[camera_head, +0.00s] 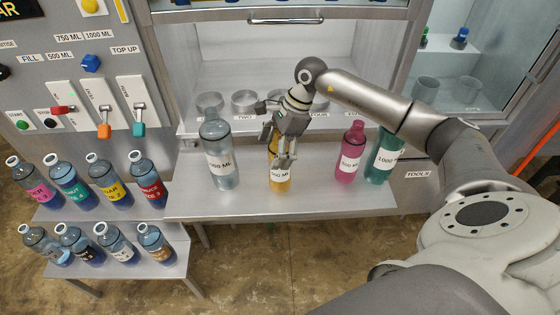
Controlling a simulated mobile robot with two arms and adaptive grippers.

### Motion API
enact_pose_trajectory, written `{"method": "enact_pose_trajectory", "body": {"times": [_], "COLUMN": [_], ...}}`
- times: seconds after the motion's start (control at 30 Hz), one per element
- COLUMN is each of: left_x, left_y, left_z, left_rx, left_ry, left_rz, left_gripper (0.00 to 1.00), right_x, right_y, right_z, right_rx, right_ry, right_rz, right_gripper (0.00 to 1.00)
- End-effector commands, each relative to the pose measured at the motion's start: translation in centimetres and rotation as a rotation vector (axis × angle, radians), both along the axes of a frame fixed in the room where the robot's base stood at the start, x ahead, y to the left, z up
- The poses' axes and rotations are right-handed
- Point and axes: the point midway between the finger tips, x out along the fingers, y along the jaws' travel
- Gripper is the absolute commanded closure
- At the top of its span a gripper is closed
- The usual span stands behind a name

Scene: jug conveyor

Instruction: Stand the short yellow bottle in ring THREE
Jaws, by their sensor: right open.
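The short yellow bottle (280,184) stands upright on the metal table, with a white 500 ML label. My right gripper (286,155) is open and reaches down over its upper part, hiding its neck; I cannot tell whether the fingers touch it. A row of rings runs along the shelf behind, with ring TWO (244,102) left of my gripper. My left gripper is not in view.
A large clear bottle (219,152) stands left of the yellow one on the metal table (320,198). A pink bottle (349,152) and a teal 1000 ML bottle (385,158) stand to the right. Several smaller bottles fill the left racks.

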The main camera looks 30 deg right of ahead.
Motion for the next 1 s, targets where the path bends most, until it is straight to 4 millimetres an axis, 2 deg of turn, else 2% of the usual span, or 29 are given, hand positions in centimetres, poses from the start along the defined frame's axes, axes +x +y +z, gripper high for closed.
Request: {"method": "enact_pose_trajectory", "body": {"times": [0.27,0.6,0.7,1.0], "left_x": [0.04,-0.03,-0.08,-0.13], "left_y": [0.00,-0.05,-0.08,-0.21], "left_z": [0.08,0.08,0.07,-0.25], "left_rx": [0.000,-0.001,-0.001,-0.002], "left_ry": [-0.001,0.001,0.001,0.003], "left_rz": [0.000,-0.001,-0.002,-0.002], "left_gripper": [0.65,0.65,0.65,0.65], "right_x": [0.06,0.06,0.06,0.09], "right_y": [0.14,0.13,0.14,0.13], "right_z": [-0.47,-0.43,-0.40,-0.11], "right_rx": [-0.001,-0.001,0.000,-0.001], "right_ry": [-0.001,-0.001,-0.001,-0.002], "right_rz": [0.000,0.000,0.000,0.000], "right_gripper": [0.17,0.59,0.64,0.64]}}
